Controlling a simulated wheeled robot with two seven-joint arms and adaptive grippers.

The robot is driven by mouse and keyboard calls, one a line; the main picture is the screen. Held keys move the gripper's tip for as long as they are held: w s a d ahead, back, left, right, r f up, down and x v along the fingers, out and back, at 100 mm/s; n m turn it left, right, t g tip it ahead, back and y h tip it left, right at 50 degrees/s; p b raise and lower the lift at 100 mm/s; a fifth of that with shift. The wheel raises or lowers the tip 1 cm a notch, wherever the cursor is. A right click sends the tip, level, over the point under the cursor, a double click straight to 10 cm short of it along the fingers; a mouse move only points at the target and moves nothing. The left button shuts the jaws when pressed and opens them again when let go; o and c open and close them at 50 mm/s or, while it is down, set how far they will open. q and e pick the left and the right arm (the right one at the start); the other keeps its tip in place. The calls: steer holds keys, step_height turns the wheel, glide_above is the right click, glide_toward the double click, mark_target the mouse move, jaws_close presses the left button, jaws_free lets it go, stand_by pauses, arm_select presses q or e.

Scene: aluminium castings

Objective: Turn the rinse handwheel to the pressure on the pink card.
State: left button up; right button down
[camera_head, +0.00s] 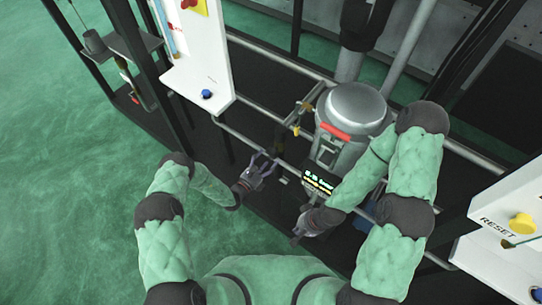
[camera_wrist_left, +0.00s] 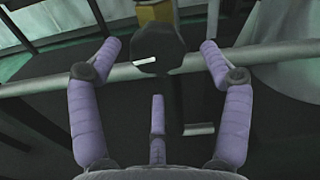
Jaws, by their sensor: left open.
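A dark round knob with a white mark (camera_wrist_left: 158,50), which looks like the handwheel, sits in front of a grey pipe in the left wrist view. A yellow-brown fitting (camera_wrist_left: 155,12) is behind it. My left gripper (camera_head: 265,158) is open; in the wrist view its purple fingers stand either side of the knob, with gaps, and I cannot tell how far beyond the tips it is. My right gripper (camera_head: 297,238) is low beside the small display (camera_head: 318,181); its fingers are too small to read. I cannot make out a pink card.
A grey metal vessel with a red handle (camera_head: 336,132) stands right of the left gripper. Horizontal rails (camera_head: 235,134) cross the frame. A white panel with a blue button (camera_head: 207,94) is at upper left, and a RESET panel (camera_head: 500,215) at right. Green floor is open at left.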

arm_select(q)
steer(key=v, duration=0.7)
steer(key=shift+s+a, duration=0.2)
steer(key=shift+s, duration=0.15)
steer(key=shift+d, duration=0.1)
steer(key=s+d+m+g+h, duration=0.2)
steer(key=s+d+m+g, duration=0.3)
steer(key=s, duration=0.3)
steer(key=s+d+m+g+h, duration=0.2)
steer(key=s+d+m+g, duration=0.25)
steer(key=s+g, duration=0.35)
steer(key=s+a+m+g+y, duration=0.55)
steer(key=s+m, duration=0.35)
steer(key=s, duration=0.2)
steer(key=a+m+y, duration=0.5)
steer(key=a+m, duration=0.1)
steer(key=m, duration=0.1)
steer(key=w+r+m+t, duration=0.1)
steer(key=m+t, duration=0.1)
steer(key=w+a+r+m+t, duration=0.1)
steer(key=w+r+m+t, duration=0.1)
steer(key=shift+w+r+m, duration=0.1)
steer(key=shift+r+m, duration=0.05)
steer(key=shift+m, duration=0.1)
